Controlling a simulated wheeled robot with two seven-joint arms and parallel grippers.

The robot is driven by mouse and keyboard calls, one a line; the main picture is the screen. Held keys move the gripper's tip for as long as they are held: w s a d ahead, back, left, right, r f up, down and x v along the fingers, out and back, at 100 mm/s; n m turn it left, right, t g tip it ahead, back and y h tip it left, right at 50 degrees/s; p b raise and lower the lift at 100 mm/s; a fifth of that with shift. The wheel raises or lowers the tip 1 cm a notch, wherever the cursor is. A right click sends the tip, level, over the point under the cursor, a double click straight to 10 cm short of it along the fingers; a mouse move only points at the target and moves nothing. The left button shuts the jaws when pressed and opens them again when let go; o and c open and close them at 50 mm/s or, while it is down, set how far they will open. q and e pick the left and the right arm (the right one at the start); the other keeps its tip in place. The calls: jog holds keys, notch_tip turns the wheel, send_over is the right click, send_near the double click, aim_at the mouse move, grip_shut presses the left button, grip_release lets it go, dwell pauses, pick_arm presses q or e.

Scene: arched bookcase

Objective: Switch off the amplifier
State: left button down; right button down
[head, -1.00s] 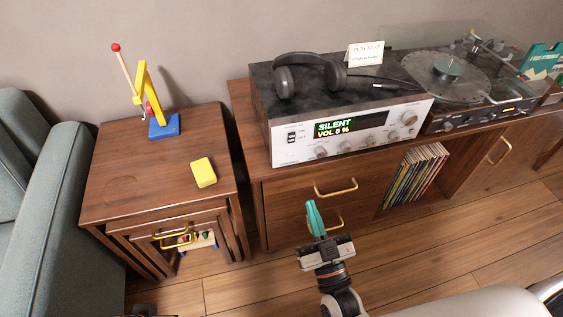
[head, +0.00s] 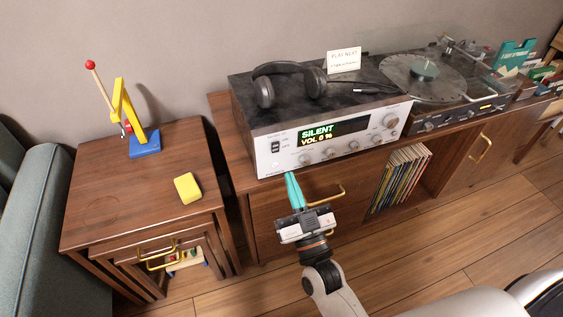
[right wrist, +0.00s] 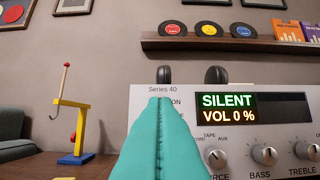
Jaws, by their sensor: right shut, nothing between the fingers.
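The silver amplifier (head: 340,138) stands on the wooden cabinet, its display (head: 332,131) lit with "SILENT" and "VOL 0 %". Its power switch (head: 276,147), a small dark rocker marked on and off, is at the left of the front panel. In the right wrist view the amplifier (right wrist: 262,135) fills the right side, and the fingers hide the switch. My right gripper (head: 292,178) is shut and empty, its teal fingers pointing up just below the panel's lower left edge. The closed fingertips (right wrist: 160,100) also show in the right wrist view. My left gripper is not in view.
Headphones (head: 290,84) and a card (head: 344,61) are on top of the amplifier. A turntable (head: 440,85) stands to its right. A side table (head: 100,195) with a yellow block (head: 187,188) and a toy crane (head: 140,142) is at left. A gold drawer handle (head: 327,196) is beside my right gripper.

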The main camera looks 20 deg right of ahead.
aim_at(276, 147)
jog(key=shift+w+a+b, duration=0.15)
jog(key=shift+w+b, duration=0.45)
jog(key=shift+w, duration=2.7)
